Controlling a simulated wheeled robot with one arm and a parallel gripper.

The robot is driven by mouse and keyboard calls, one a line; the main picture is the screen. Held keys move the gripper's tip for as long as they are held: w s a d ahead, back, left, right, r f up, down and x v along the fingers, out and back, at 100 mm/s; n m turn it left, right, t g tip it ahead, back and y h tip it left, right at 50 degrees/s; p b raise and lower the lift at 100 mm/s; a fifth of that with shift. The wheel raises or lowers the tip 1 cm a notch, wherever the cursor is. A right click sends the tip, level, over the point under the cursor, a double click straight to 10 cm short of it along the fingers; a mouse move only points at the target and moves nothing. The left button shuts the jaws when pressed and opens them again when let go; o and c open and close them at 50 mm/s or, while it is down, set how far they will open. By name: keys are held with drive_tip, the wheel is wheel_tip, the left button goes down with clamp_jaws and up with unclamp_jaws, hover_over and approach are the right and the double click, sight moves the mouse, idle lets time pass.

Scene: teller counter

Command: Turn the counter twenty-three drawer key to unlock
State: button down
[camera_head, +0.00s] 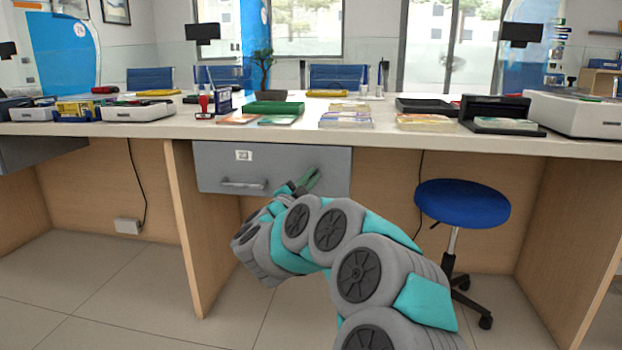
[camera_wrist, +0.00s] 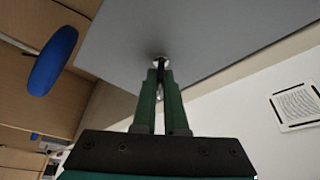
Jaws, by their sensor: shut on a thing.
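The grey drawer (camera_head: 215,168) is under the counter, shut, with a bar handle (camera_head: 243,186) and a white number label (camera_head: 243,155) that looks like 23. My gripper (camera_head: 314,176) is at the right part of the drawer front. In the wrist view its two green fingers (camera_wrist: 160,80) are close together on the small metal key (camera_wrist: 160,62), at the round lock in the grey drawer front (camera_wrist: 215,40). The fingers hide most of the key, so I cannot tell how far it is turned.
The white counter top (camera_head: 400,148) above holds banknote bundles (camera_head: 346,120), trays and machines. A blue stool (camera_head: 462,203) stands to the right of my arm. A wooden side panel (camera_head: 187,225) is left of the drawer. The floor at the left is free.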

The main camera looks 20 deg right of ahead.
drive_tip(key=m, duration=0.2)
drive_tip(key=m+g, duration=0.1)
drive_tip(key=m, duration=0.1)
drive_tip(key=shift+r+g+y, duration=0.1)
drive_tip(key=shift+g+y, duration=0.2)
drive_tip(key=shift+m+g+y, duration=0.4)
drive_tip(key=shift+m+g, duration=0.3)
drive_tip(key=shift+m, duration=1.3)
drive_tip(key=shift+p, duration=0.3)
drive_tip(key=c, duration=1)
unclamp_jaws()
drive_tip(key=shift+o, duration=0.2)
drive_tip(key=shift+a, duration=0.1)
drive_tip(key=v, duration=0.7)
drive_tip(key=shift+s+a+p, duration=0.25)
drive_tip(key=shift+p, duration=0.2)
